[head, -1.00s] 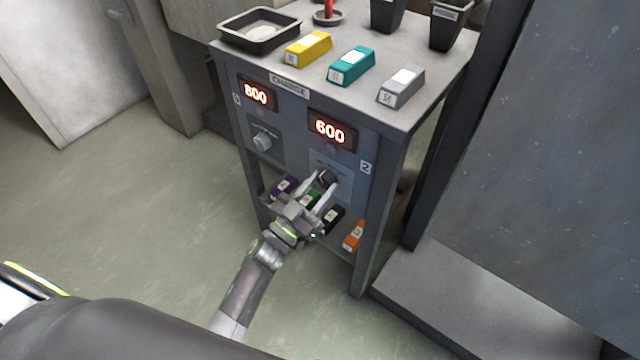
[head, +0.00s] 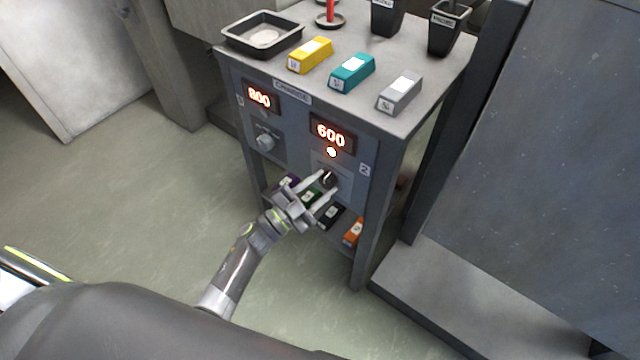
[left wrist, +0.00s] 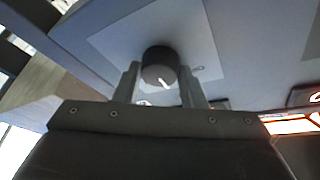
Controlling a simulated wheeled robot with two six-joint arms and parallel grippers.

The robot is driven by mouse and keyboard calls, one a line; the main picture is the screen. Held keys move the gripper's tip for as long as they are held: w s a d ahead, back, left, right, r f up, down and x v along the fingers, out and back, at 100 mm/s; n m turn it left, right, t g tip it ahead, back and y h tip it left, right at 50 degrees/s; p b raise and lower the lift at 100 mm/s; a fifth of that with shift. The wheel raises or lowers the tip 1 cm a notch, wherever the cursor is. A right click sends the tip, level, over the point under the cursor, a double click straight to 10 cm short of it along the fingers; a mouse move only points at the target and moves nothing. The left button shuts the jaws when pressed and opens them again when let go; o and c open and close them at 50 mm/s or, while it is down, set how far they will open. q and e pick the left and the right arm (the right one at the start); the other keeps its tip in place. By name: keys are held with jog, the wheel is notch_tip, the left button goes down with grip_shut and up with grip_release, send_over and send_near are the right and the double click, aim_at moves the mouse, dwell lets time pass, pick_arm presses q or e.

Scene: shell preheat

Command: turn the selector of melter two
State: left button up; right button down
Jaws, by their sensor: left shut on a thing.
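The selector of melter two is a dark round knob (head: 328,179) on the right panel of the cabinet front, beside the label 2 (head: 364,170). Above it a red display (head: 331,133) reads 600, and a small lamp (head: 331,152) under the display glows. My left gripper (head: 325,186) is shut on the knob, one finger on each side. In the left wrist view the knob (left wrist: 159,66) sits between the fingers, with a white pointer line on its face. My right gripper is not in view.
Melter one's display (head: 259,96) reads 800 above a light knob (head: 265,142). The cabinet top (head: 300,95) holds yellow (head: 310,54), teal (head: 352,71) and grey (head: 400,93) bars, a tray (head: 234,43) and dark cups. More bars lie on the shelf below.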

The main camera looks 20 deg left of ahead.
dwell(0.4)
pick_arm(q)
jog(key=o, duration=1)
jog(key=shift+s, duration=0.1)
jog(key=v, duration=1.7)
jog(key=shift+a, duration=0.15)
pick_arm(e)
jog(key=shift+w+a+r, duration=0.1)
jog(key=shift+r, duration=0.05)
